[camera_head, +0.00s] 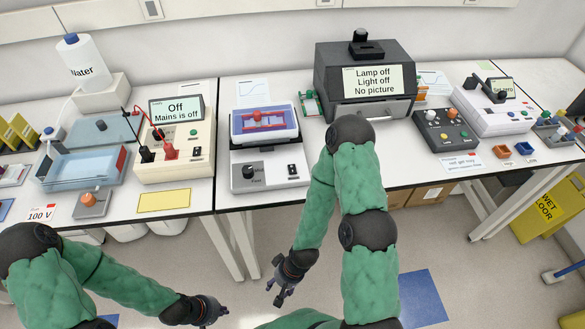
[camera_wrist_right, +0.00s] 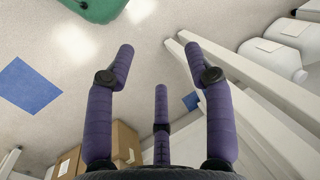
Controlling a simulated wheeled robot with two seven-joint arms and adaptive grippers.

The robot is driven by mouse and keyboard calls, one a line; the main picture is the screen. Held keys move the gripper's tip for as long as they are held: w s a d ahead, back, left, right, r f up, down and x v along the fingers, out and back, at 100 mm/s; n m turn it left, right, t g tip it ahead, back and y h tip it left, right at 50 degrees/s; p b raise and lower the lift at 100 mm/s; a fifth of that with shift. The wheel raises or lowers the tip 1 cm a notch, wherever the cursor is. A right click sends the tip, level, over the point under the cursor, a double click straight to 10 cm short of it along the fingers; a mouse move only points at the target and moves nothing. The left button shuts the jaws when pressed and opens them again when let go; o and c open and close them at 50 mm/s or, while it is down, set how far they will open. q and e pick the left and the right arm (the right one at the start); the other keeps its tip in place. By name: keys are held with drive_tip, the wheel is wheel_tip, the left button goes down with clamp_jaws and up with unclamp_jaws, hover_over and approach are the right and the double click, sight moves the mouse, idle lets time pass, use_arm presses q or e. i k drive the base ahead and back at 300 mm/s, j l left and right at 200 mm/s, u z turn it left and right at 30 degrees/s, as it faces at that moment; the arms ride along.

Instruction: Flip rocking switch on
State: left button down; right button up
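A white rocking platform (camera_head: 268,168) stands on the middle bench, carrying a blue-rimmed tray (camera_head: 246,124) with a red rack. Its front panel has a black knob (camera_head: 249,172) and a small black rocker switch (camera_head: 292,169) at right; which way the switch is tipped is too small to tell. My right gripper (camera_head: 276,293) hangs below bench height in front of the bench, apart from the platform. The right wrist view shows its three fingers (camera_wrist_right: 159,62) spread with nothing between them. My left gripper (camera_head: 220,312) is low at the bottom, over the floor; its finger opening is unclear.
A power supply (camera_head: 174,172) reading "Off, Mains is off" stands left of the platform. A dark imager (camera_head: 330,80) stands behind right, a button box (camera_head: 445,132) further right. Bench legs (camera_head: 240,250) stand ahead of my grippers. Bench surface before the platform is a narrow strip.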

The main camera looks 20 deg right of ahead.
sight(291, 169)
drive_tip(key=u, duration=1.1)
drive_tip(key=k+l, duration=0.15)
drive_tip(key=l, duration=0.25)
drive_tip(key=k+l, duration=0.15)
drive_tip(key=l, duration=0.2)
drive_tip(key=k+l, duration=0.15)
drive_tip(key=l, duration=0.25)
drive_tip(key=k+l+u, duration=0.1)
drive_tip(key=l, duration=0.3)
drive_tip(key=k+l, duration=0.2)
drive_tip(key=l, duration=0.15)
